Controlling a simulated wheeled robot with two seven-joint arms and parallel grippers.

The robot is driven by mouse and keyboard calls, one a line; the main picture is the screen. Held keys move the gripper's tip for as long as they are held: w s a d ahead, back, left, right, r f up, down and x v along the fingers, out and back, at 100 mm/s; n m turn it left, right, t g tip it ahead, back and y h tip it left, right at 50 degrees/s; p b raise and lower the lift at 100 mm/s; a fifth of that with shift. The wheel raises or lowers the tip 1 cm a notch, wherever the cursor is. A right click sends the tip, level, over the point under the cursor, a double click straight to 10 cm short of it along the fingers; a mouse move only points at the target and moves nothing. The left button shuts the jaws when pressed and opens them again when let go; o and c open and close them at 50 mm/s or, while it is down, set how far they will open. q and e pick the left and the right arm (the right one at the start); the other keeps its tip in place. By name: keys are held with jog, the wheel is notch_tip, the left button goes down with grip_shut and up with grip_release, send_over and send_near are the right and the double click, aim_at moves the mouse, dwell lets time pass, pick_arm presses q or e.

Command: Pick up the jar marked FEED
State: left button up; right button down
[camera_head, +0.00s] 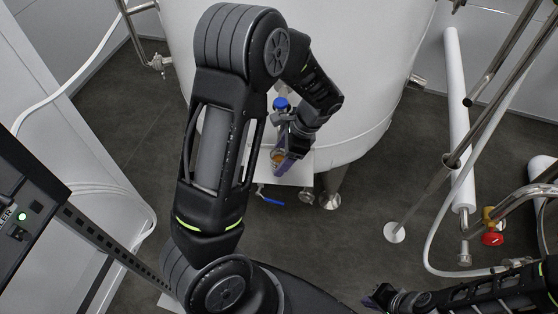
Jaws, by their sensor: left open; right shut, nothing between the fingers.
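A small jar with a blue lid (281,104) shows just behind my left forearm and wrist, in front of the white tank. A small amber patch (277,157) shows at the fingers of my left gripper (285,165); I cannot tell if it is a second jar. No FEED marking is readable on either. My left gripper is open, pointing down over a pale shelf (298,178), and hides part of what stands there. My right gripper (379,296) is shut and empty at the bottom, far from the shelf.
The large white tank (360,90) stands close behind the shelf. A blue-handled valve (270,198) is under the shelf. Steel pipes and a red valve handle (492,239) are at right. A dark cabinet (25,225) is at left. The floor (330,240) between is open.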

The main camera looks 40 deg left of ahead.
dwell(0.3)
pick_arm(q)
grip_shut()
dwell(0.6)
